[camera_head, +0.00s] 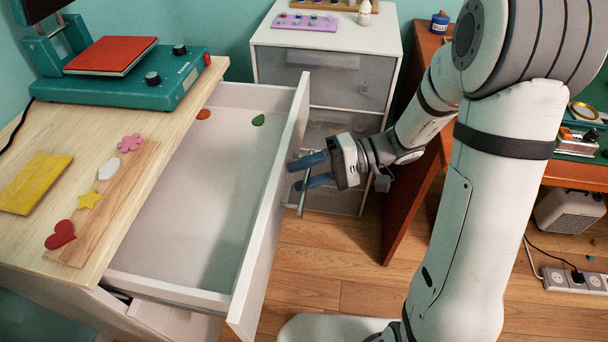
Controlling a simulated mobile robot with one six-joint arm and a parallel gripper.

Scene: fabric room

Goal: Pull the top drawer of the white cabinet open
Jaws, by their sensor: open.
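The top drawer (190,205) of the white cabinet (165,322) on the left stands well out from under the wooden top. Its white front panel (268,230) faces right, with a metal bar handle (301,198) on its outer face. My gripper (306,172) is at the handle, with its two blue fingers apart, one on the far side and one on the near side of the bar. I cannot tell whether the fingers touch the handle. Inside the drawer lie an orange piece (204,114) and a green leaf-shaped piece (258,120).
The wooden top (90,110) carries a teal machine (130,85), a yellow cloth (35,183) and several small shapes on a board (115,205). A second white drawer unit (335,35) stands behind the gripper. A brown desk (412,160) is at right. Some floor (325,255) is clear.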

